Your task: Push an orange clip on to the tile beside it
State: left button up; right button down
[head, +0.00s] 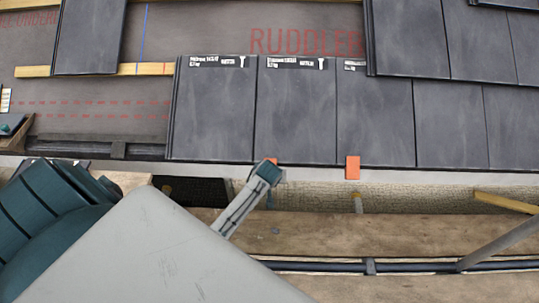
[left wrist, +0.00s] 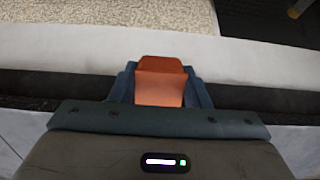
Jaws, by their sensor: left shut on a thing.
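My left gripper (head: 267,172) is at the lower edge of the dark tile row. In the left wrist view its fingers are shut on an orange clip (left wrist: 160,86). Whether the clip is seated on a tile cannot be told. A second orange clip (head: 353,167) stands at the lower edge farther right, below the tile (head: 375,120) there. My right gripper is not in view.
More dark tiles (head: 440,40) overlap at the upper right, and one tile (head: 90,35) lies at the upper left on a wooden batten (head: 148,69). A pale board (head: 450,180) runs below the eaves. A wooden plank (head: 420,235) and a grey pole (head: 500,243) lie lower down.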

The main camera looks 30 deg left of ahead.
pick_arm(q)
jog(key=shift+w+a+r+p, duration=0.35)
jog(key=shift+w+r, duration=0.1)
jog(key=shift+w, duration=0.1)
dwell(0.6)
jog(key=o, duration=1.5)
jog(key=shift+c, duration=0.2)
jog(key=shift+s, duration=0.1)
jog(key=p+v, duration=0.7)
jog(key=p, duration=0.1)
jog(key=shift+f, duration=0.15)
